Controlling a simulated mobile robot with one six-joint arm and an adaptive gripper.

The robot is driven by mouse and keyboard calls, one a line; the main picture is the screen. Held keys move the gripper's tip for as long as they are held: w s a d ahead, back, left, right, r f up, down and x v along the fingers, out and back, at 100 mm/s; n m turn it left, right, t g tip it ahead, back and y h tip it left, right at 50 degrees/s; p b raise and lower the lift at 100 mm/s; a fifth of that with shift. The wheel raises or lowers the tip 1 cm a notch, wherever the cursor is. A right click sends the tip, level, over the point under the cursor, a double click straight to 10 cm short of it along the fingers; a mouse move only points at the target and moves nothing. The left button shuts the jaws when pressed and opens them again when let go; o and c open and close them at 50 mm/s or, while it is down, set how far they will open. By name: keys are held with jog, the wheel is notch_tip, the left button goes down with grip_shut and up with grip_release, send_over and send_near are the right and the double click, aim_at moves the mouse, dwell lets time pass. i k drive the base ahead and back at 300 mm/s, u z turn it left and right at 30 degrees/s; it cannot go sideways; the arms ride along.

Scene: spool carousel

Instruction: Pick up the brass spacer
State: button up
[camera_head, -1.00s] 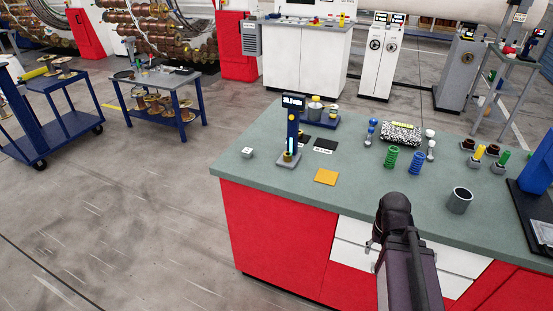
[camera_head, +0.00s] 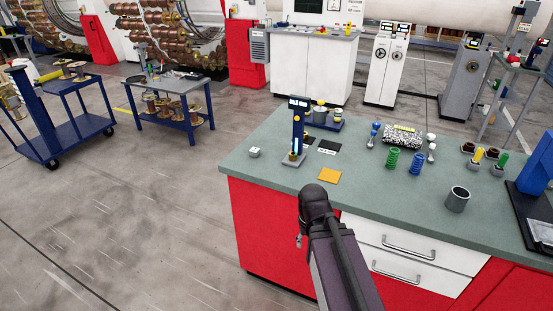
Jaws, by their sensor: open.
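A small brass-coloured piece (camera_head: 293,156), which looks like the brass spacer, sits on the base of the blue upright gauge (camera_head: 298,130) near the back left of the green bench top (camera_head: 390,190). It is tiny, and its exact shape is hard to tell. The gauge has a lit display at its top. My dark arm (camera_head: 335,260) reaches up from the bottom of the view, in front of the bench's red side. My gripper's fingers do not show. No part of my arm visibly touches the spacer.
A yellow pad (camera_head: 329,176) and black pad (camera_head: 329,147) lie beside the gauge. A small white block (camera_head: 254,152) is to its left. Green (camera_head: 392,160) and blue (camera_head: 416,163) springs and a grey cup (camera_head: 457,199) stand to the right.

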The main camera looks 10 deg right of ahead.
aim_at(293, 154)
jog(key=u, duration=0.85)
jog(key=k, duration=0.65)
jog(key=z, duration=0.85)
jog(key=i, duration=1)
jog(key=u, duration=0.1)
